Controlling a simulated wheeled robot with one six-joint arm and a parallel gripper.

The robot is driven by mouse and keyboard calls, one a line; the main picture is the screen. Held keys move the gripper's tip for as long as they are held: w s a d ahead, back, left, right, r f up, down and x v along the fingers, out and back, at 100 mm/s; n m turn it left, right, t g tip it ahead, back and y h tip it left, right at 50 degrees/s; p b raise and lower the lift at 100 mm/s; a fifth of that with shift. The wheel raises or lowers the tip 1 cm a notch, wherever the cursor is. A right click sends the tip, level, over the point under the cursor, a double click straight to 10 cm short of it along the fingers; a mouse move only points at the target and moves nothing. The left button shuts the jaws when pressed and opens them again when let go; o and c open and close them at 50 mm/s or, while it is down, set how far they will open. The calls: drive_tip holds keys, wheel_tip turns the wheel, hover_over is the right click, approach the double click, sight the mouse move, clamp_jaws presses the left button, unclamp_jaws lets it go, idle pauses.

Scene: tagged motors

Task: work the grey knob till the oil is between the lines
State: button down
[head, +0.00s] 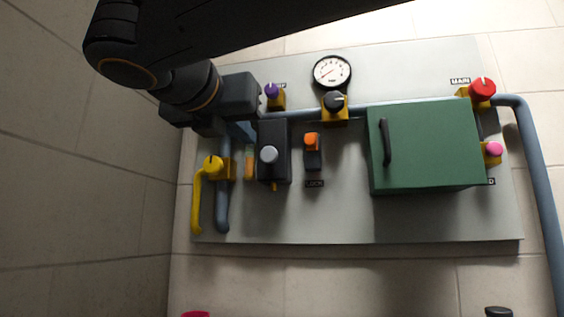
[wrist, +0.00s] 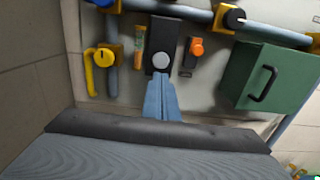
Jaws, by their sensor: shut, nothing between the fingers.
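The grey knob (head: 268,154) is a round light-grey cap on the front of a black box; it also shows in the wrist view (wrist: 161,60). A narrow sight glass (head: 249,164) stands just left of the box, with orange oil in it; it shows in the wrist view too (wrist: 139,42). Its lines are too small to make out, so I cannot tell where the oil stands against them. My gripper (wrist: 161,77) has its blue fingers together and empty. In the wrist view the tips lie just below the knob; contact cannot be told.
A yellow-handled valve (head: 213,164) is left of the sight glass. An orange switch (head: 311,141) is right of the black box (head: 274,136). A green cabinet (head: 425,146) juts out further right. A round gauge (head: 332,72) and a black knob (head: 334,101) sit above.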

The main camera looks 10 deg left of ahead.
sight(266, 155)
drive_tip(key=w+p, duration=0.1)
drive_tip(key=w, duration=0.6)
drive_tip(key=w+d+p, duration=0.1)
drive_tip(key=w, duration=0.2)
drive_tip(key=shift+w+p, duration=0.25)
drive_tip(key=shift+p, duration=0.05)
drive_tip(key=shift+a, duration=0.15)
